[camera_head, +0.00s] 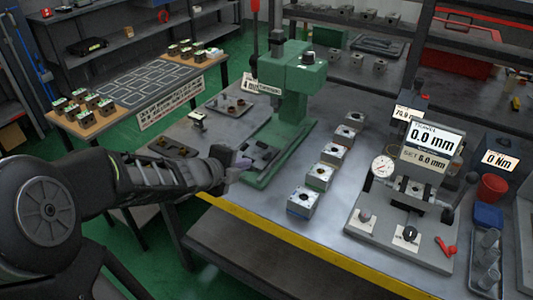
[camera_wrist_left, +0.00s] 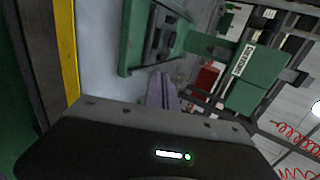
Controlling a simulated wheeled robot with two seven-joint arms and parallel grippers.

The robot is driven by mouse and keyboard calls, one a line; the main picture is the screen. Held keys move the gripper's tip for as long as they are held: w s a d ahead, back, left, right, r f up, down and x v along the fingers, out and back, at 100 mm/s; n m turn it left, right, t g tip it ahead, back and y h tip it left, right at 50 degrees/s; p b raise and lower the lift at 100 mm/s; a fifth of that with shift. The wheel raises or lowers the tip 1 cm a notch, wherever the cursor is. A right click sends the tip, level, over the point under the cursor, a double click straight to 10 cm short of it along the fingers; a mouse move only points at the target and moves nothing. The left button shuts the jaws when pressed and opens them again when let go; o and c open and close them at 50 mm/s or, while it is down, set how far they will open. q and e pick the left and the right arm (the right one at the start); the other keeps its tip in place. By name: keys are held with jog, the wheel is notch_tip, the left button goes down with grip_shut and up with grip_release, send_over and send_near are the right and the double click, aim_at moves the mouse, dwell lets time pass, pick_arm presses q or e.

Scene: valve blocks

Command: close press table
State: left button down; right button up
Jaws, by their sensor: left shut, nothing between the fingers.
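The green press (camera_head: 293,90) stands on the grey workbench (camera_head: 225,198). Its green base reaches toward the front left and carries a dark table plate (camera_head: 258,154) with small dark parts on it. My left gripper (camera_head: 242,164) is at the front left end of that base, with its fingers shut and empty. I cannot tell whether the fingertips touch the base or plate. In the left wrist view the shut fingers (camera_wrist_left: 163,90) point toward the press, whose green head (camera_wrist_left: 258,78) and base (camera_wrist_left: 130,40) both show. My right gripper is not in view.
Several valve blocks (camera_head: 302,201) stand in a row right of the press. A measuring station (camera_head: 400,228) with a dial and display stands farther right. A dark tray (camera_head: 177,146) lies left of the press. The bench's yellow front edge (camera_head: 270,228) is near my arm.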

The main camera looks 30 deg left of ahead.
aim_at(266, 158)
pick_arm(q)
jog(key=b+x, duration=0.4)
jog(key=x, duration=0.5)
jog(key=shift+w+f, duration=0.2)
jog(key=shift+f, duration=0.05)
jog(key=shift+w, duration=0.1)
jog(key=shift+w, duration=0.1)
